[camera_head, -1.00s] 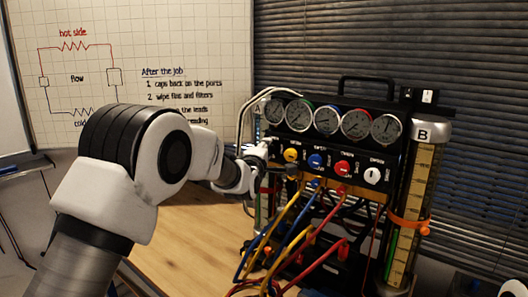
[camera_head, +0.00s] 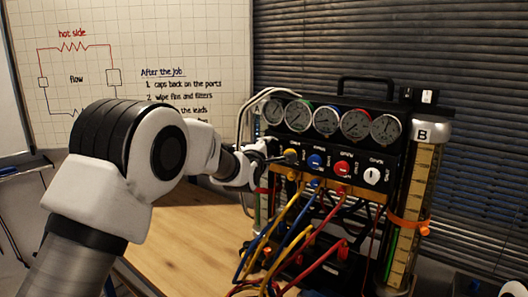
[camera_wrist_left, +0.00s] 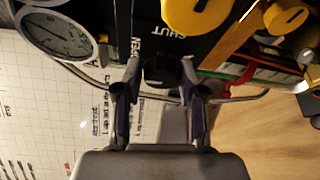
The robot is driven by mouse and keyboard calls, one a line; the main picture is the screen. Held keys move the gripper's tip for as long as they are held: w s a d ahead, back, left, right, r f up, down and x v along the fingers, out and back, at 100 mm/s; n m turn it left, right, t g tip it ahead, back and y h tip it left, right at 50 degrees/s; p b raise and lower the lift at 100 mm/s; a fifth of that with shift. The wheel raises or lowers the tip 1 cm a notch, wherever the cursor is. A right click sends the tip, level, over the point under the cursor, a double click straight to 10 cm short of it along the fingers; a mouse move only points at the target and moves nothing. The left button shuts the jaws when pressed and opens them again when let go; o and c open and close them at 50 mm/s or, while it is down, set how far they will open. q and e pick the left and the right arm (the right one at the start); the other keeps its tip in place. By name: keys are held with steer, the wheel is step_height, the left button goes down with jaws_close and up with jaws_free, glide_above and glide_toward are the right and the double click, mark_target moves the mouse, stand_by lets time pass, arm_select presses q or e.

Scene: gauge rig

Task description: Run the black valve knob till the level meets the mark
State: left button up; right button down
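The black valve knob (camera_wrist_left: 163,70) shows in the left wrist view, at the left end of the knob row. My left gripper (camera_wrist_left: 162,82) has a finger on each side of it; the pads appear to touch it. In the head view my left gripper (camera_head: 279,151) is at the panel's left end and hides the knob. Glass tube B (camera_head: 413,190) stands upright at the right, with an orange collar (camera_head: 408,222) around it and green low inside. A second tube (camera_head: 264,205) at the left, with a red band, is mostly hidden. My right gripper is out of view.
Several gauges (camera_head: 327,120) sit above yellow, blue (camera_head: 314,161), red (camera_head: 342,168) and white (camera_head: 372,176) knobs. Yellow, blue and red hoses (camera_head: 325,237) hang in front. The wooden table (camera_head: 180,240) is clear at the left. A whiteboard (camera_head: 150,45) stands behind.

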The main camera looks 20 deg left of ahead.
arm_select(q)
steer(key=shift+o, duration=0.8)
steer(key=shift+w+d+f, duration=0.1)
steer(key=shift+w+d, duration=0.1)
steer(key=shift+d, duration=0.1)
steer(key=s, duration=1.2)
steer(key=shift+d+r, duration=0.25)
steer(key=shift+r, duration=0.15)
stand_by(0.3)
